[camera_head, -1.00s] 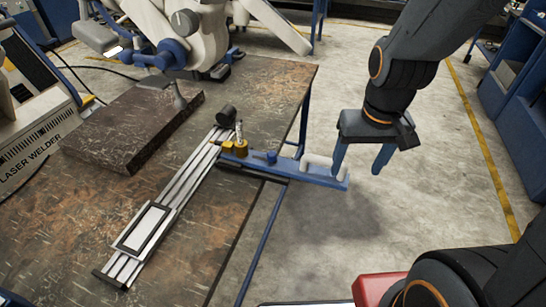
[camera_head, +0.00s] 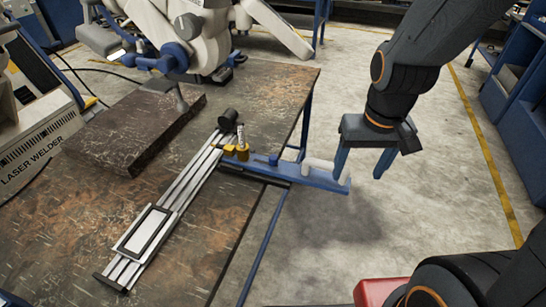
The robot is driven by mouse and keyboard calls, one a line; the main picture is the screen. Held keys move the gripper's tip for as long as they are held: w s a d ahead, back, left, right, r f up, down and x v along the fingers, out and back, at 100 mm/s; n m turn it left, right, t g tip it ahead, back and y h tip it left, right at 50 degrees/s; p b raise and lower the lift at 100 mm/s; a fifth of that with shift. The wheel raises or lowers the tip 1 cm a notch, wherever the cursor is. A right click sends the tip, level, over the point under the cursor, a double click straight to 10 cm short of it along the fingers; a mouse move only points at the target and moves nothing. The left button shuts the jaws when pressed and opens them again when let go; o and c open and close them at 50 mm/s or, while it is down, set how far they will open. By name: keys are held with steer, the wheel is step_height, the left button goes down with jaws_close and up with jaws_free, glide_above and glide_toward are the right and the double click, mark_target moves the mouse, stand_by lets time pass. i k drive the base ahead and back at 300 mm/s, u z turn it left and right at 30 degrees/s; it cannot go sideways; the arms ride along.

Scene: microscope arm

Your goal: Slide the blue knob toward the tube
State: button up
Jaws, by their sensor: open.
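A small blue knob (camera_head: 273,159) stands upright on a blue arm (camera_head: 310,179) that juts past the table's right edge. Left of the knob are a yellow fitting (camera_head: 229,150) and a small upright clear tube (camera_head: 240,134) above a brass-coloured base. A pale grey cylinder (camera_head: 318,164) lies on the arm right of the knob. I cannot tell which of these is the task's tube. My gripper (camera_head: 359,174) points down, open and empty, with its two blue fingers just beyond the arm's right end, apart from the knob.
A silver rail (camera_head: 172,203) with a black cylinder (camera_head: 228,118) at its far end lies on the worn table (camera_head: 195,265). A thick dark slab (camera_head: 135,128) sits at the back left. A white and blue machine (camera_head: 180,42) stands behind.

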mark_target(273, 159)
steer(key=z, duration=0.2)
steer(key=k, duration=1)
steer(key=z, duration=0.35)
steer(key=i, duration=0.45)
steer(key=u, duration=0.05)
